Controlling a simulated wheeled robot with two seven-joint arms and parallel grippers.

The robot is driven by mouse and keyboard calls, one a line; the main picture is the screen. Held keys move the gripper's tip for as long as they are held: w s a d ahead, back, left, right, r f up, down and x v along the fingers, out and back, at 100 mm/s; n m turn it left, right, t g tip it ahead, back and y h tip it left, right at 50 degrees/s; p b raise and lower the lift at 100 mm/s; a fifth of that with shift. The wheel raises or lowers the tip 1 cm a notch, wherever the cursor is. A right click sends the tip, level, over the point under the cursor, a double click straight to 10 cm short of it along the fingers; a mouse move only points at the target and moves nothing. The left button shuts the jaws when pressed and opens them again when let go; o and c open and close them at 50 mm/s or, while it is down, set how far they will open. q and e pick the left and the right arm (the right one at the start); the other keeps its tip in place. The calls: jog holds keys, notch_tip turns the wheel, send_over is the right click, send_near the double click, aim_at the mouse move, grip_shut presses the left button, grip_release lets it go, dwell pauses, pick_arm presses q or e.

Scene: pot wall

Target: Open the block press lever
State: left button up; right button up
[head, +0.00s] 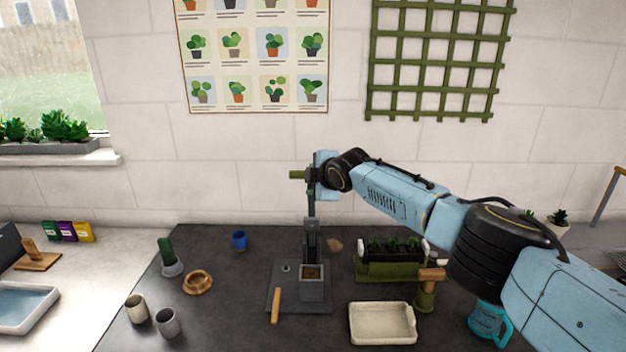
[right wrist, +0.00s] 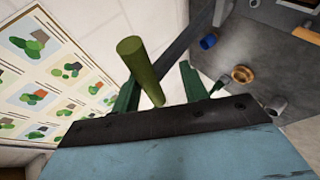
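The block press (head: 318,283) stands on the dark table, with soil-like brown material in its square box. Its lever (head: 311,208) stands about upright, with a green round handle (head: 297,175) at the top pointing left. The handle (right wrist: 143,72) also shows large in the right wrist view. My right gripper (head: 316,177) is at the top of the lever. In the right wrist view its two green fingers (right wrist: 158,88) are apart, with the handle between them and a gap to the right finger. The fingertips are partly hidden in the head view. My left gripper is not in view.
A wooden stick (head: 276,306) lies by the press base. A cream tray (head: 382,323), a green planter (head: 390,268) and a blue watering can (head: 487,322) are to the right. The wall is behind.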

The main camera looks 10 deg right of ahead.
jog(key=shift+s, duration=0.1)
jog(key=v, duration=1.3)
jog(key=shift+d, duration=0.15)
dwell(0.4)
